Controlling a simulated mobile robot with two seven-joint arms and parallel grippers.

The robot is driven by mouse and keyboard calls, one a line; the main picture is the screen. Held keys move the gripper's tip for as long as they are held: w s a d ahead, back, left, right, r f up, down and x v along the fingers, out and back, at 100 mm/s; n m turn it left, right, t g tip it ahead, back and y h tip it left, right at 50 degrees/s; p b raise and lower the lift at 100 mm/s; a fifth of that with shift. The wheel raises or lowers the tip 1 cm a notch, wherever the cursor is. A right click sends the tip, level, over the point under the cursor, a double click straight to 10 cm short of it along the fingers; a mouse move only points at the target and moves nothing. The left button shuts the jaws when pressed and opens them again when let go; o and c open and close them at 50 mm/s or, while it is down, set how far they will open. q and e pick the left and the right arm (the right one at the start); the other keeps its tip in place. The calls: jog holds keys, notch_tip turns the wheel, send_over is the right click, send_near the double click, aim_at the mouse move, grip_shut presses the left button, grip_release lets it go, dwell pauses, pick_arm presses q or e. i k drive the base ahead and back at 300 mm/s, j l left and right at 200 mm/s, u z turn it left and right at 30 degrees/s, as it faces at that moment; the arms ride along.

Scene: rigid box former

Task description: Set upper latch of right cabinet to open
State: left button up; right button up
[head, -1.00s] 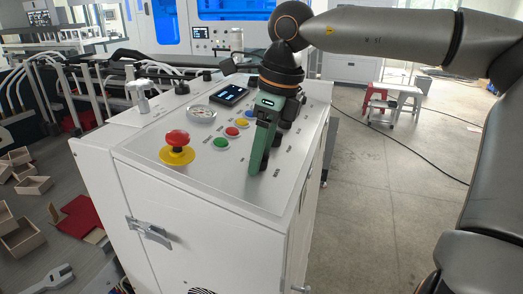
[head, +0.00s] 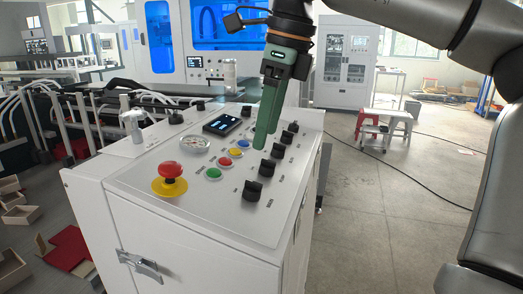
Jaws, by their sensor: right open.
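A white cabinet (head: 215,262) with a sloped control panel stands in front of me in the head view. A silver metal latch (head: 140,265) sits on its front face, low left in the picture, below the panel edge. Its handle lies roughly along the face; I cannot tell whether it is open or closed. My right gripper (head: 266,138), with green fingers, points down over the back right of the panel, beside the black knobs. It is open and empty, well away from the latch. My left gripper is not in view.
The panel carries a red emergency button (head: 170,180), coloured buttons, a small screen (head: 222,124) and a row of black knobs (head: 268,168). Open wooden boxes (head: 14,215) lie at left.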

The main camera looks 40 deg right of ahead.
aim_at(142, 268)
jog(key=k, duration=1)
